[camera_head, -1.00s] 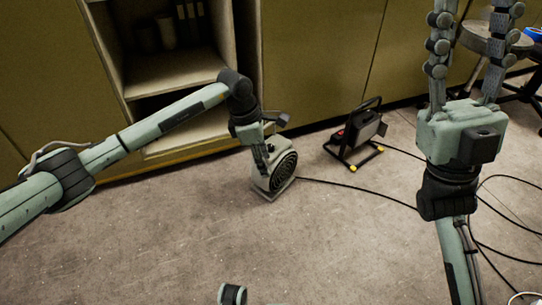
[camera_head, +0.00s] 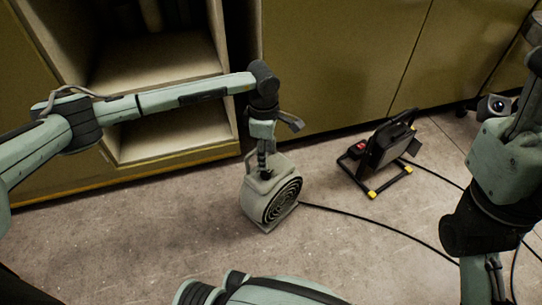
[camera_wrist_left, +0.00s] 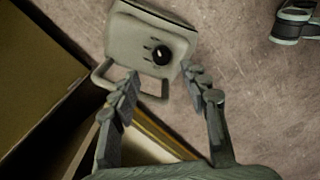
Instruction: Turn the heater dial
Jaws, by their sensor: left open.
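The heater (camera_head: 258,199) is a pale box with a round spiral grille and a carry handle, standing on the floor. In the left wrist view the heater (camera_wrist_left: 135,38) fills the upper middle. Its black round dial (camera_wrist_left: 161,54) shows there with small marks beside it. My left gripper (camera_head: 264,160) points down just above the heater's top. In the wrist view my left gripper (camera_wrist_left: 163,78) is open, its fingertips either side of the dial and a little short of it; contact is not clear. My right gripper's body (camera_head: 508,160) is at the right edge, its fingers mostly cut off.
A black work lamp (camera_head: 383,148) on a yellow-footed stand is on the floor right of the heater. A black cable (camera_head: 375,225) runs from the heater to the right. Open shelving (camera_head: 165,70) and olive cabinets (camera_head: 335,65) stand behind. The floor left of the heater is clear.

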